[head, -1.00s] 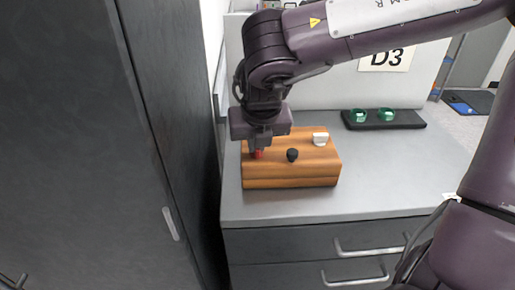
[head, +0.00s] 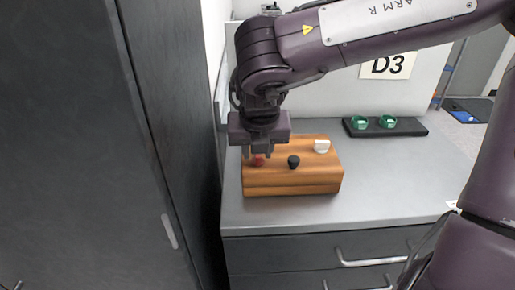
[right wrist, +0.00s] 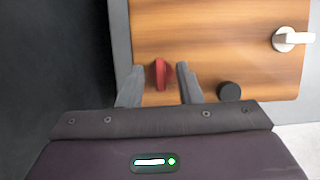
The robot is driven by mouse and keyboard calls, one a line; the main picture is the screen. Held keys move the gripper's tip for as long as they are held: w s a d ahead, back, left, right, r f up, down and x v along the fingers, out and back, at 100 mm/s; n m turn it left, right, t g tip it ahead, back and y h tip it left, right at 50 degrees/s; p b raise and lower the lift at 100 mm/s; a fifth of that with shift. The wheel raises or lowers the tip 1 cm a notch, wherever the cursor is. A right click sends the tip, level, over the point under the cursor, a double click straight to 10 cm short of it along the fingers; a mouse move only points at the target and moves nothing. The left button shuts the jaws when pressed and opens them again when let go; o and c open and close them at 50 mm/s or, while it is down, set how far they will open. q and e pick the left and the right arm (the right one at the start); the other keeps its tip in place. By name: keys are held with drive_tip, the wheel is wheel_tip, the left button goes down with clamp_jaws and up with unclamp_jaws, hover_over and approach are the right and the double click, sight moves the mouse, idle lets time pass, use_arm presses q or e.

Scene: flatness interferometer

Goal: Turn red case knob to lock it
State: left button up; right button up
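The wooden case (head: 300,180) sits on the grey counter. Its red knob (head: 258,160) is at the left of the top face; in the right wrist view the red knob (right wrist: 160,74) has its grip bar pointing up and down the picture. My right gripper (head: 258,154) is above the knob, pointing down. In the right wrist view its two fingers (right wrist: 158,85) are open, one on each side of the knob, with gaps between. My left gripper is not in view.
A black knob (head: 293,161) and a white knob (head: 321,146) are also on the case. A black tray with green round pieces (head: 386,127) lies behind right. A dark cabinet (head: 80,150) stands at the left. The counter (head: 400,180) is clear at the right.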

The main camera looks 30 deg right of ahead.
sight(259, 173)
drive_tip(key=v, duration=0.7)
drive_tip(key=shift+s+r, duration=0.15)
drive_tip(key=shift+r, duration=0.2)
drive_tip(key=shift+a, duration=0.1)
